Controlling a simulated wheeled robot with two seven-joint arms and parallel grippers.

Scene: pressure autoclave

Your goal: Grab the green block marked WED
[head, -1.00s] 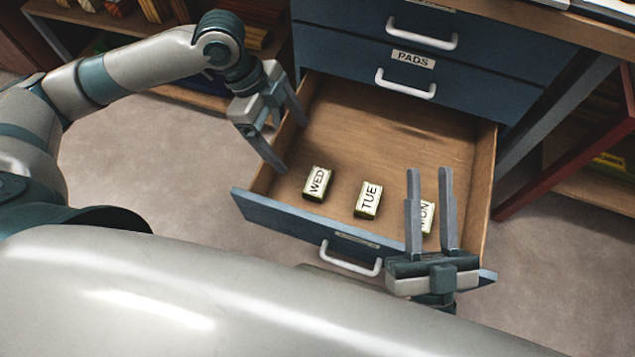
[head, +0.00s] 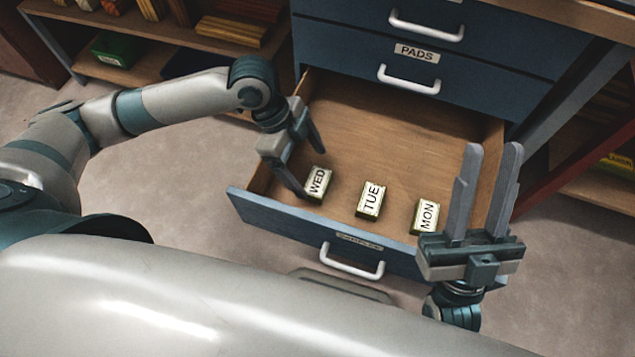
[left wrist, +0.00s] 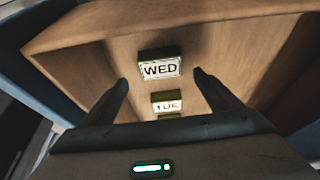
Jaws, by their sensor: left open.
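The green block marked WED (head: 318,184) lies in the open drawer, leftmost of three labelled blocks, its white label facing up. In the left wrist view the WED block (left wrist: 160,69) shows ahead of and between my two open fingers. My left gripper (head: 312,168) is open and empty, low over the drawer's left side and close to the WED block. I cannot tell whether a finger touches it. My right gripper (head: 490,165) is open and empty, fingers pointing up the picture, near the drawer's front right corner.
The TUE block (head: 370,200) and MON block (head: 426,216) lie in a row to the right of WED. The drawer front (head: 290,222) with its white handle is nearest me. The PADS drawer (head: 420,75) above is shut. The drawer's back half is bare.

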